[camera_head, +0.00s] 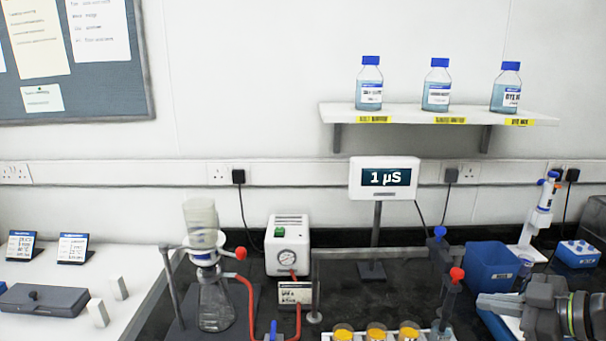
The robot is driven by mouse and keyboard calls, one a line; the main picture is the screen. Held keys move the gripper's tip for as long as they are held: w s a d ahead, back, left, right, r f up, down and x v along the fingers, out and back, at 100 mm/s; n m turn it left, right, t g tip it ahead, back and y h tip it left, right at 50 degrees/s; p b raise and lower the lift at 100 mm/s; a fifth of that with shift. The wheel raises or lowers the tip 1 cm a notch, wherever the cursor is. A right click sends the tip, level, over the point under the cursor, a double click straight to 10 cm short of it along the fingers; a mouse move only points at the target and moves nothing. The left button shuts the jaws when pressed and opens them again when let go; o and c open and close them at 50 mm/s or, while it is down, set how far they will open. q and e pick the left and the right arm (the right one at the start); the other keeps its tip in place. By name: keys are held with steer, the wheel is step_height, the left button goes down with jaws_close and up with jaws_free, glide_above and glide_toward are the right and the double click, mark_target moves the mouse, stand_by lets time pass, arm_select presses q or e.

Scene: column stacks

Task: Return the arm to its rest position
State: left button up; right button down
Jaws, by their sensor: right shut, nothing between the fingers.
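My right gripper (487,303) comes in from the lower right corner of the head view. It is shut and empty, above the right part of the dark bench, in front of the blue bin. Part of my right arm shows behind it and is cut off by the frame edge. My left gripper is not in view.
A blue bin (492,268) and a pipette on a stand (541,212) are close by my right gripper. Red- and blue-knobbed taps (457,275), orange-filled containers (376,332) and a filter flask (215,305) stand further left. A shelf (420,112) holds three bottles above.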

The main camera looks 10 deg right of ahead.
steer(key=s+d+f+m+h, duration=0.1)
steer(key=s+f+m+h, duration=0.2)
steer(key=f, duration=0.2)
steer(key=s+d+f+m+h, duration=0.2)
steer(key=s+f+m+h, duration=0.1)
steer(key=f, duration=0.3)
steer(key=s+d+f+m+t+h, duration=0.1)
steer(key=s+d+f+m+h, duration=0.1)
steer(key=s+f+m+h, duration=0.1)
step_height(320, 180, down, 2)
steer(key=shift+f+m+h, duration=0.2)
steer(key=shift+m+h, duration=0.3)
steer(key=shift+h, duration=0.6)
steer(key=s+a+f+m+g+y, duration=0.1)
steer(key=s+a+f+g+y, duration=0.1)
steer(key=s+a+f+g, duration=0.9)
steer(key=s+f+t, duration=0.1)
steer(key=s+f, duration=0.2)
steer(key=f, duration=1)
steer(key=s+f, duration=0.2)
steer(key=f, duration=1.1)
steer(key=s+a+f, duration=0.1)
steer(key=s+f, duration=1.3)
steer(key=shift+s+a+f+g+y, duration=0.15)
steer(key=shift+f+g+y, duration=0.15)
steer(key=shift+g+y, duration=0.1)
